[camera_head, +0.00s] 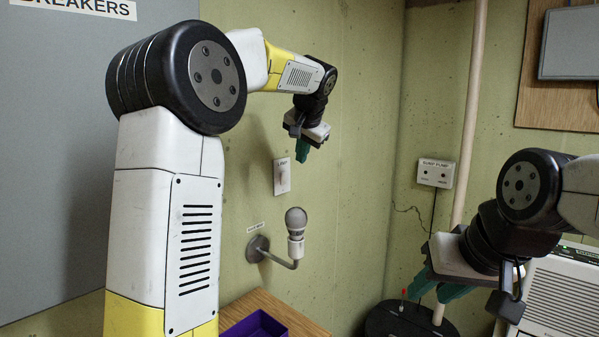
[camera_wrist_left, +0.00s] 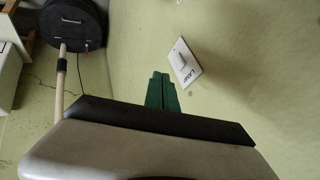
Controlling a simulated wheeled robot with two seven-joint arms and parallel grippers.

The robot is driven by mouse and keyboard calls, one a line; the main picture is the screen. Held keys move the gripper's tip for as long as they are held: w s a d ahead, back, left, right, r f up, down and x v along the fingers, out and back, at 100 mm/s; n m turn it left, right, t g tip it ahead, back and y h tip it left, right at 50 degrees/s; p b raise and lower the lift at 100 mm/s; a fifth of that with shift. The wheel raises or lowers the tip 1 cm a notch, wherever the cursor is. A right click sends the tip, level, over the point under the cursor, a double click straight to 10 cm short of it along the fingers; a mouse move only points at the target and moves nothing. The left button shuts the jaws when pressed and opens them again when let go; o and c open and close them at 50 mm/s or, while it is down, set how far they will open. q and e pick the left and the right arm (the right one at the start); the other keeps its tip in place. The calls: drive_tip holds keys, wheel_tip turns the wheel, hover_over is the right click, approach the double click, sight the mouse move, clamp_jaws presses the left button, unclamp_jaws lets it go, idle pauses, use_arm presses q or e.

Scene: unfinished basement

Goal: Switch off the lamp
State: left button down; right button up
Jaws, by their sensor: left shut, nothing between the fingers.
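The lamp (camera_head: 296,222) is a bulb on a bent arm fixed to the green wall; the bulb looks grey, with no clear glow. My left gripper (camera_head: 302,153) is shut and empty, up and to the right of the plate in the head view. Its green fingers (camera_wrist_left: 162,92) appear apart from the plate. My right gripper (camera_head: 436,287) is open and empty at the lower right, far from the switch.
A purple tray (camera_head: 270,322) sits on a wooden surface (camera_head: 305,325) below the lamp. A pale pipe (camera_head: 467,120) rises from a black round lid (camera_head: 385,320). A sump pump box (camera_head: 435,173) is on the wall. A grey breaker panel (camera_head: 50,160) is at left.

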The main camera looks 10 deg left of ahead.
sight(286, 173)
use_arm(q)
drive_tip(key=shift+w+a+f, duration=0.85)
drive_tip(key=shift+w+f, duration=0.35)
drive_tip(key=shift+w, duration=0.15)
drive_tip(key=shift+w+a+f, duration=0.9)
drive_tip(key=shift+w+f, duration=0.35)
drive_tip(key=shift+w, duration=0.1)
drive_tip(key=shift+w+a+f, duration=0.85)
drive_tip(key=shift+w+f, duration=0.35)
drive_tip(key=shift+w, duration=0.15)
drive_tip(key=shift+w+a+r, duration=0.1)
drive_tip(key=shift+w+a, duration=0.05)
drive_tip(key=shift+a, duration=0.15)
drive_tip(key=shift+r, duration=0.8)
